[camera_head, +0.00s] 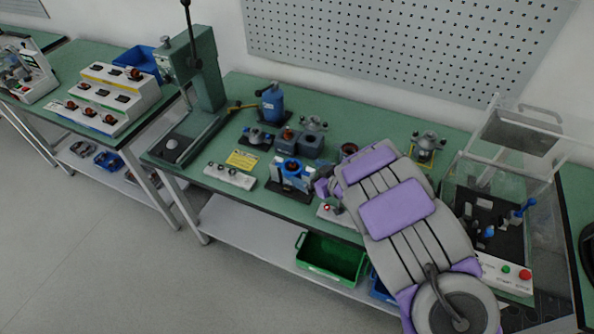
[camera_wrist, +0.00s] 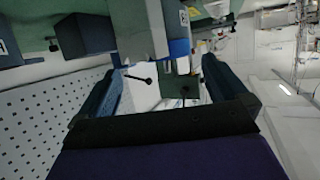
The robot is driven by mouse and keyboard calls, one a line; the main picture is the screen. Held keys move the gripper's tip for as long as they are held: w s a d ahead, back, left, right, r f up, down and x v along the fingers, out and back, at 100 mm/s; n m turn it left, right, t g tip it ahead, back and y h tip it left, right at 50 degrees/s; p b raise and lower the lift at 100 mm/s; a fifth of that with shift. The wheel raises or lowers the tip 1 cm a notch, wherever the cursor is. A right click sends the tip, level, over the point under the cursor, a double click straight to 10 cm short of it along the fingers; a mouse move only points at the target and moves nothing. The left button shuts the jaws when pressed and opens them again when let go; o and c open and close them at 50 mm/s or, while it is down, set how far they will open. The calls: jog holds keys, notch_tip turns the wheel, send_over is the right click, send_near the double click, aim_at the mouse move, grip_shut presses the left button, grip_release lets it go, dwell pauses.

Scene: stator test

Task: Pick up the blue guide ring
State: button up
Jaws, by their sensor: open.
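A blue part (camera_head: 291,165), which appears to be the guide ring, sits on a dark-based fixture (camera_head: 291,183) in the middle of the bench in the head view. In the wrist view, a blue band (camera_wrist: 179,48) beside a pale grey body shows just beyond the fingertips; I cannot tell for sure that it is the same ring. My gripper (camera_wrist: 162,72) is open, its two dark blue fingers spread to either side with nothing held between them. In the head view, my arm's purple-padded end is just right of the fixture, and the fingers are hard to make out.
A tall green press (camera_head: 203,75) stands at the left of the bench. A blue bottle-like unit (camera_head: 272,104) and several small fixtures stand behind. A clear-walled station (camera_head: 527,190) is at the right. A green bin (camera_head: 330,260) lies on the lower shelf.

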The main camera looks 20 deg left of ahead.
aim_at(294, 167)
jog(key=a, duration=0.2)
jog(key=w+a+f+b, duration=0.1)
jog(key=a, duration=0.4)
jog(key=shift+w+f, duration=0.3)
jog(key=shift+f, duration=0.1)
jog(key=shift+w+a+f+b, duration=0.15)
jog(key=shift+w+b, duration=0.1)
jog(key=shift+b, duration=0.15)
jog(key=shift+w+d, duration=0.15)
jog(key=shift+d, duration=0.15)
jog(key=shift+d+r, duration=0.25)
jog(key=shift+d, duration=0.4)
jog(key=shift+a+f, duration=0.25)
jog(key=shift+a, duration=0.8)
jog(key=c, duration=0.7)
jog(key=shift+d, duration=0.45)
jog(key=c, duration=0.3)
